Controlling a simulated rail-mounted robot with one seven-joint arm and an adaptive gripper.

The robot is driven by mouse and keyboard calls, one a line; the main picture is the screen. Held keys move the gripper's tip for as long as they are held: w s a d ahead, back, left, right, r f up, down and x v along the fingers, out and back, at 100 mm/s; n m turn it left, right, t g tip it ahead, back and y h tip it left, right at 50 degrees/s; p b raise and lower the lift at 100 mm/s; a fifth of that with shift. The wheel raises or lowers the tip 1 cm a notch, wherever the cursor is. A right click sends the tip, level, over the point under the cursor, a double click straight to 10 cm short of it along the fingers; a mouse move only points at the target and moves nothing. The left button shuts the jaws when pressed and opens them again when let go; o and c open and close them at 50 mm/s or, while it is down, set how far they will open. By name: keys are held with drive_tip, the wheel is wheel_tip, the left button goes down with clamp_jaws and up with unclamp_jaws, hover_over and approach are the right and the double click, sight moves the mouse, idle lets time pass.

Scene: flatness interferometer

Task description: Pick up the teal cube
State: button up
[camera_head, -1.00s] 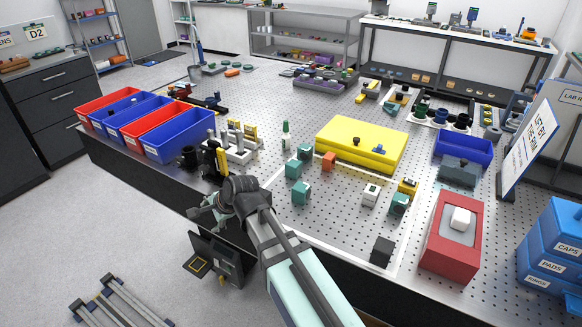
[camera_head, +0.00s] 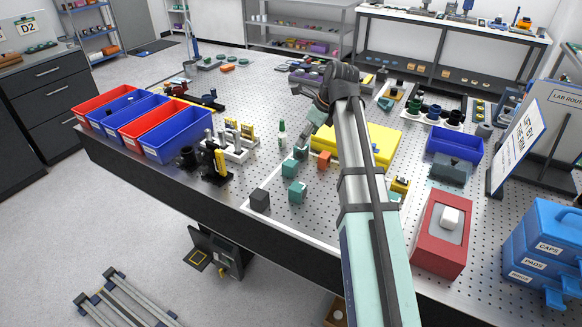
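Several teal blocks stand on the perforated table left of my arm. One teal block (camera_head: 301,153) is at the back, just below my gripper's tips. A second teal block (camera_head: 289,169) is nearer and to the left, and a third (camera_head: 297,191) is nearest the front edge. Which one is the task's teal cube I cannot tell. My gripper (camera_head: 306,138) points down and left over the back block. Its fingers are small and dark here, so their opening and any contact with the block cannot be made out.
An orange block (camera_head: 324,160) and a yellow case (camera_head: 384,150) are close to my gripper and arm. A dark cube (camera_head: 260,199) sits at the front edge. A green-capped bottle (camera_head: 282,133) stands left of the gripper. My arm hides part of the table's right side.

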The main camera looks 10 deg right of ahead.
sight(292, 163)
drive_tip(key=p+x, duration=0.2)
drive_tip(key=x, duration=0.9)
drive_tip(key=shift+a+r, duration=0.1)
drive_tip(key=shift+p+x, duration=1.15)
drive_tip(key=shift+x, duration=1.55)
clamp_jaws()
